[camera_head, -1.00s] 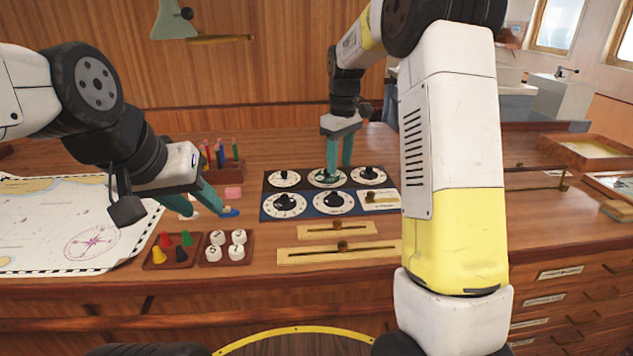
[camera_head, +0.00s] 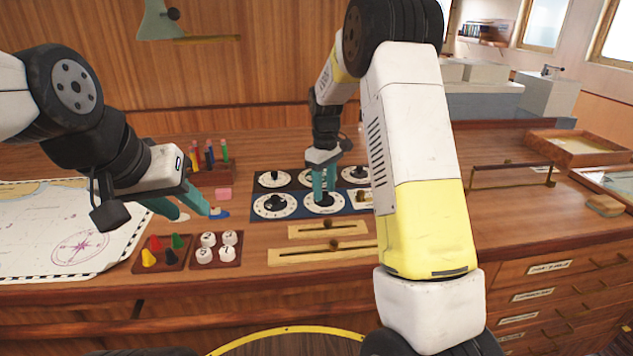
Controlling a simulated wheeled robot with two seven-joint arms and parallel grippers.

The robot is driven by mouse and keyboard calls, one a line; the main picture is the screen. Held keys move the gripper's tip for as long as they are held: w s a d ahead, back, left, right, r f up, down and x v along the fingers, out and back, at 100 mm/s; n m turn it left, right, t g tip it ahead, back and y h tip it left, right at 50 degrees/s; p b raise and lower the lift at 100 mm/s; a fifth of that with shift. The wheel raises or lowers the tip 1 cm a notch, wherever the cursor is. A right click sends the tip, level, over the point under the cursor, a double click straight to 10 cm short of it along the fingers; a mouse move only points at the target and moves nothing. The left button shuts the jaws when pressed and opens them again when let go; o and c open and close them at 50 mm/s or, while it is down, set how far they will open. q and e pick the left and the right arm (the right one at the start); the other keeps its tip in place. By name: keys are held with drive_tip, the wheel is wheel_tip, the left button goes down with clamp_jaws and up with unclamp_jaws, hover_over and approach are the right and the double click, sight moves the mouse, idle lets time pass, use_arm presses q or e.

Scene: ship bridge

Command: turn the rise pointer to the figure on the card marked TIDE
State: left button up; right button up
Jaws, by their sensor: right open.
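A dial panel (camera_head: 300,213) lies on the desk, a dark back row and a blue front row of white round dials with black knobs. Their labels are too small to read, so I cannot tell which carries the rise pointer. My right gripper (camera_head: 325,197) points down, open, with its teal fingers about the knob of the front middle dial (camera_head: 325,209); contact cannot be told. My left gripper (camera_head: 180,208) is open above the chart's edge, near a small blue piece (camera_head: 219,213).
A chart (camera_head: 45,225) covers the left of the desk. Trays of coloured pegs (camera_head: 160,253) and white pieces (camera_head: 216,249) stand in front. Brass slider plates (camera_head: 328,229) lie before the panel. A pencil holder (camera_head: 215,173) stands behind.

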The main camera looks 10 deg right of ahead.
drive_tip(key=shift+c, duration=0.4)
clamp_jaws()
drive_tip(key=shift+m, duration=0.3)
drive_tip(key=m, duration=0.3)
drive_tip(key=shift+m, duration=2.3)
